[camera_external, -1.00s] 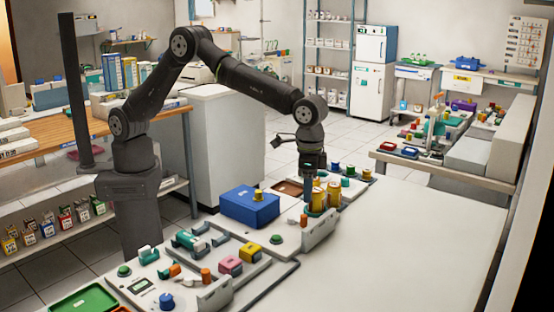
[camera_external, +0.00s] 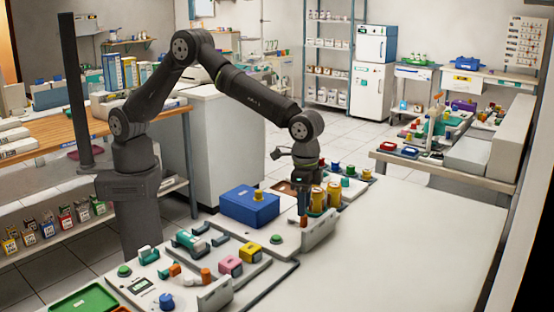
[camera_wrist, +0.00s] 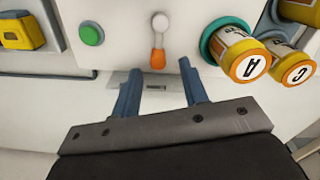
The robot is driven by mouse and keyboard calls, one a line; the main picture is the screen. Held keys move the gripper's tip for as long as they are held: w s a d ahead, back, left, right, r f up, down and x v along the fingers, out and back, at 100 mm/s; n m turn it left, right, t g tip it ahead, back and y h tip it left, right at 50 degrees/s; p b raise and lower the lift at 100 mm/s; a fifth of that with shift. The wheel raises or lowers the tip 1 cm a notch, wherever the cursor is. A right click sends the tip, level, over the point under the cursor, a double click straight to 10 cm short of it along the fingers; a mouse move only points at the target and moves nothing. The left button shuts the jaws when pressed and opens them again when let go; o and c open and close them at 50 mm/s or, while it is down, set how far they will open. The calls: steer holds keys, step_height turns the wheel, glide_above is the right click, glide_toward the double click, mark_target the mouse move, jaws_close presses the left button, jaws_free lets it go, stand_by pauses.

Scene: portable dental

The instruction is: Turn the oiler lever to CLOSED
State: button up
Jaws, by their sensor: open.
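The lever (camera_wrist: 158,50) has a round white pivot and an orange handle that points toward my gripper in the wrist view. I take it to be the oiler lever; no OPEN or CLOSED marking can be read. My gripper (camera_wrist: 160,75) is open, with one blue-grey finger on each side below the handle tip. The handle tip lies near the gap between the fingers; contact cannot be made out. In the external view my gripper (camera_external: 303,218) points down at the panel beside the yellow jars, and the lever is hard to tell apart there.
A jar marked A (camera_wrist: 240,55) in a teal ring and a jar marked C (camera_wrist: 288,65) stand close right of the fingers. A green button (camera_wrist: 91,33) is to the left. A blue box (camera_external: 250,206) stands behind left. The white table (camera_external: 400,240) on the right is clear.

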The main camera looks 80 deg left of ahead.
steer(key=shift+f, duration=1.75)
jaws_close()
steer(key=shift+s+m, duration=0.1)
steer(key=shift+m, duration=0.3)
jaws_free()
